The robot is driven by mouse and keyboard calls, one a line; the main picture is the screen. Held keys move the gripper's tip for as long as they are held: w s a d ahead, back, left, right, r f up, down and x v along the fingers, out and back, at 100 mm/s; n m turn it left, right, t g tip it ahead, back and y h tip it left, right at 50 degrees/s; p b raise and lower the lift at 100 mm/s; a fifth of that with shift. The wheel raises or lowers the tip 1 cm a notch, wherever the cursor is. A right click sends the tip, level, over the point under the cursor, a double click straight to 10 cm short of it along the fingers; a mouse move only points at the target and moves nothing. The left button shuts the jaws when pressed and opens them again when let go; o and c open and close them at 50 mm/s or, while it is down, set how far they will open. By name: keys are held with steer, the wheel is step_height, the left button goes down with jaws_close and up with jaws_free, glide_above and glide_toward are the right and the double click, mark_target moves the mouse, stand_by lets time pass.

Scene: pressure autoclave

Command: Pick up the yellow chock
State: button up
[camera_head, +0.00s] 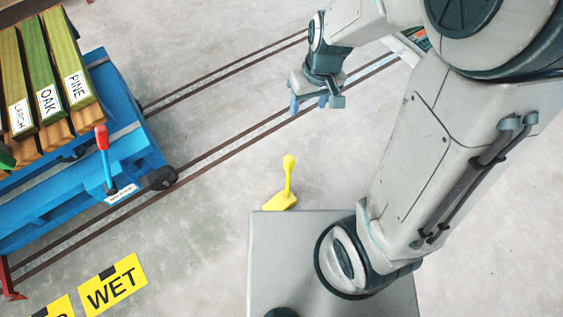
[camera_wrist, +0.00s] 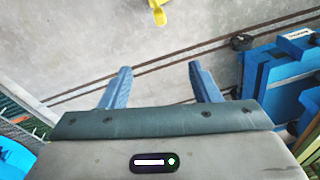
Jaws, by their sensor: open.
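The yellow chock (camera_head: 283,198) lies on the concrete floor, a wedge with an upright handle topped by a knob. It is just beyond my base, whose edge may hide part of it in the head view. In the wrist view the chock (camera_wrist: 158,12) shows at the top edge, partly cut off, beyond the fingertips. My gripper (camera_head: 308,106) is above the rails, up and to the right of the chock in the head view, apart from it. Its two blue fingers (camera_wrist: 160,80) are spread with nothing between them.
A blue cart (camera_head: 110,150) carrying labelled timber (camera_head: 40,70) stands on rails (camera_head: 225,130) at left. A red-topped lever (camera_head: 102,140) rises from its side. A yellow WET sign (camera_head: 112,285) lies at lower left. Floor around the chock is clear.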

mark_target(289, 157)
steer(key=w+a+f+n+b, duration=0.1)
steer(key=f+b, duration=0.2)
steer(key=f, duration=0.7)
steer(key=w+a+f+n+b, duration=0.1)
steer(key=f+b, duration=0.3)
steer(key=f, duration=0.5)
steer(key=w+a+f+h+b, duration=0.1)
steer(key=a+f+b, duration=0.1)
steer(key=f, duration=0.8)
steer(key=shift+a+f+n+g+b, duration=0.1)
steer(key=shift+f+n+g+b, duration=0.25)
steer(key=shift+b, duration=0.5)
steer(key=shift+s+d+f+b, duration=0.1)
steer(key=shift+f+b, duration=0.65)
steer(key=shift+f, duration=0.65)
steer(key=shift+s+d+f+b, duration=0.1)
steer(key=shift+f+b, duration=0.6)
steer(key=shift+f, duration=0.7)
jaws_close()
